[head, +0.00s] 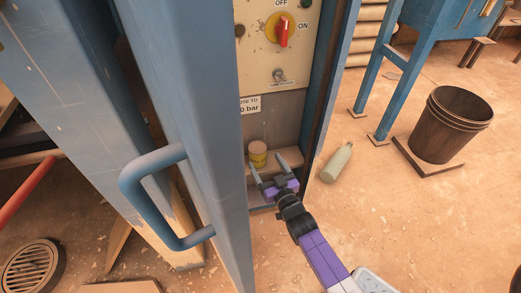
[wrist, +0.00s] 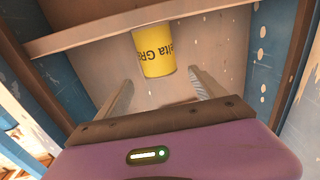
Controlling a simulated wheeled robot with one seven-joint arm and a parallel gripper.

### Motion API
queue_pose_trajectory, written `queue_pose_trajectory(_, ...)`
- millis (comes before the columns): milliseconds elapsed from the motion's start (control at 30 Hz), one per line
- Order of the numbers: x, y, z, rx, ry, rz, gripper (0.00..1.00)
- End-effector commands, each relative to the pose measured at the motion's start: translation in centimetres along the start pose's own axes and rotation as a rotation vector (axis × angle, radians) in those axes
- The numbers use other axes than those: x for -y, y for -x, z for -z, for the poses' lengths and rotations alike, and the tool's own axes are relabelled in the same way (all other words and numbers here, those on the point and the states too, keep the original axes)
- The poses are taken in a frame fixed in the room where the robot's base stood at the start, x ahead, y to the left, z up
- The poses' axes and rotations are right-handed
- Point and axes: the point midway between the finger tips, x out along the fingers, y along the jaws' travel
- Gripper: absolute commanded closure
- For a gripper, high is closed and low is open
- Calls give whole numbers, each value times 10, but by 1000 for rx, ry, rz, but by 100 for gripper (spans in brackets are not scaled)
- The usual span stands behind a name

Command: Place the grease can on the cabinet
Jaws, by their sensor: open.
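In the wrist view, the can (wrist: 153,52) shows black lettering that reads upside down. My gripper (head: 268,166) is open at the cabinet opening, just in front of the can. In the wrist view, the fingers of my gripper (wrist: 161,90) are apart with nothing between them, and the can is beyond their tips.
A blue door-like panel with a blue handle (head: 135,190) stands close on the left. A pale green bottle (head: 337,163) lies on the floor right of the cabinet. A brown bucket (head: 450,125) and blue-legged equipment (head: 388,80) stand farther right. Open floor lies at lower right.

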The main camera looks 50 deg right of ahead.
Motion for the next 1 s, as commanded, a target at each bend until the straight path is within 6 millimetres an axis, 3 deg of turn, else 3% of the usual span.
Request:
queue_pose_trajectory(200, 0, 35, 2, 0, -1, 0, 21)
queue_pose_trajectory(533, 1, 48, 0, 0, 0, 1, 21)
queue_pose_trajectory(633, 8, 61, -2, 9, 0, 14, 21)
queue_pose_trajectory(767, 29, 106, 0, 36, -2, 55, 21)
queue_pose_trajectory(1000, 66, 220, 28, 109, 5, 168, 21)
